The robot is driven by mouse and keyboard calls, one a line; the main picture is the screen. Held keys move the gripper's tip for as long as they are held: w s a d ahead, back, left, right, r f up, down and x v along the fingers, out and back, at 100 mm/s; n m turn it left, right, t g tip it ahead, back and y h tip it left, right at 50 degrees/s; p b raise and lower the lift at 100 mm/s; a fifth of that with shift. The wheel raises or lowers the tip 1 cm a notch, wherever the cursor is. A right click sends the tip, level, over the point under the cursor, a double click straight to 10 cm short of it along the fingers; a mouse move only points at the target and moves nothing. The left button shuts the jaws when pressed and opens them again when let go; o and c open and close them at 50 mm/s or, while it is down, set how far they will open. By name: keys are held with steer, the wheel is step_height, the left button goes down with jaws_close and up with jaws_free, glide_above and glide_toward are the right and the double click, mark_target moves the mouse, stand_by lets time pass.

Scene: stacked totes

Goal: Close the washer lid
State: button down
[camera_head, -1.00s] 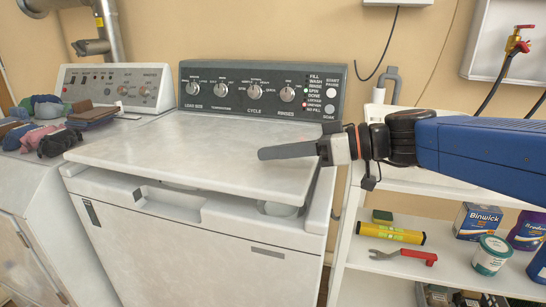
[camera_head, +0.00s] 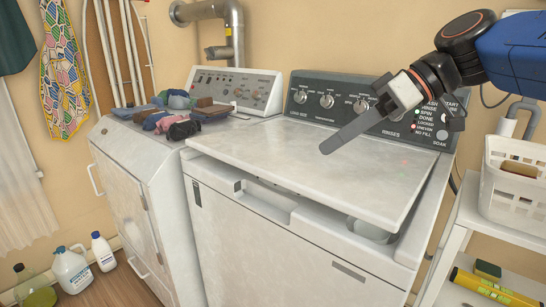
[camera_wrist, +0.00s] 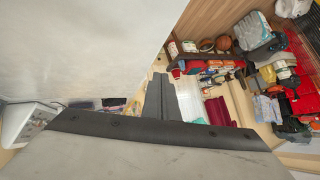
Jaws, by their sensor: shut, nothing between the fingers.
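The washer lid (camera_head: 285,160) is a wide, pale, flat panel on top of the white washer (camera_head: 290,250). Its front edge sits raised above the washer body, leaving a gap with part of the opening showing beneath it. My gripper (camera_head: 323,148) is shut and empty. In the head view its grey fingers point down and left, over the back part of the lid in front of the control panel. I cannot tell whether they touch the lid. In the wrist view the dark fingers (camera_wrist: 158,97) show together near the middle.
A dryer (camera_head: 150,165) with folded clothes (camera_head: 180,115) on top stands to the left. A shelf with a white basket (camera_head: 512,185) is at the right. The washer's dark control panel (camera_head: 300,97) rises behind the lid. Bottles (camera_head: 72,268) stand on the floor at the lower left.

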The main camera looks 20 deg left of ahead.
steer(key=a+r+m+t+h, duration=0.1)
steer(key=a+r+t+h, duration=0.1)
steer(key=a+r+h, duration=0.6)
steer(key=y, duration=0.2)
glide_above(267, 172)
steer(key=d, duration=0.1)
steer(key=shift+t, duration=0.4)
step_height(267, 172, down, 12)
steer(key=shift+d, duration=0.1)
steer(key=shift+f, duration=0.8)
